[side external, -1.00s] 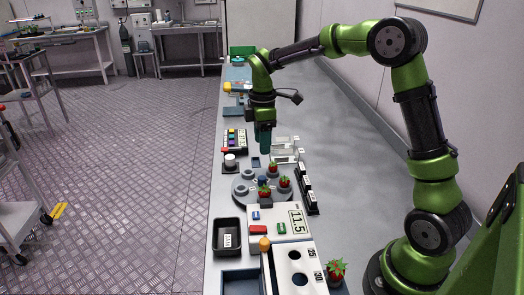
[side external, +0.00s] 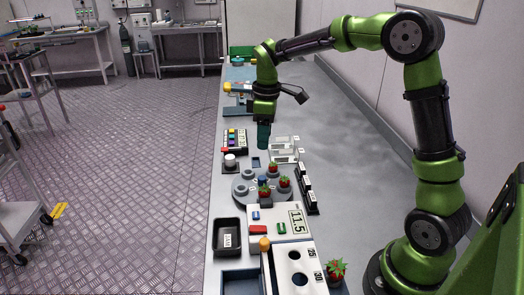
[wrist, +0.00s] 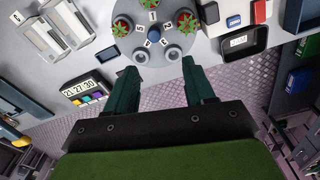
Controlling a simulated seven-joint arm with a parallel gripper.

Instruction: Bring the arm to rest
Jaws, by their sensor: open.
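My gripper (side external: 263,147) hangs fingers-down over the bench, above and beyond the round grey carousel (side external: 240,200) in the side view. In the wrist view its two dark green fingers (wrist: 159,70) are apart with nothing between them. The carousel rim also shows in the wrist view (wrist: 116,18), just past the fingertips. It bears red strawberries with green leaves, one of them nearest the gripper (side external: 273,167), and some empty round seats. The fingers look clear of the carousel and the berries.
Another strawberry (side external: 336,271) is at front right. The bench's right side is largely bare.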

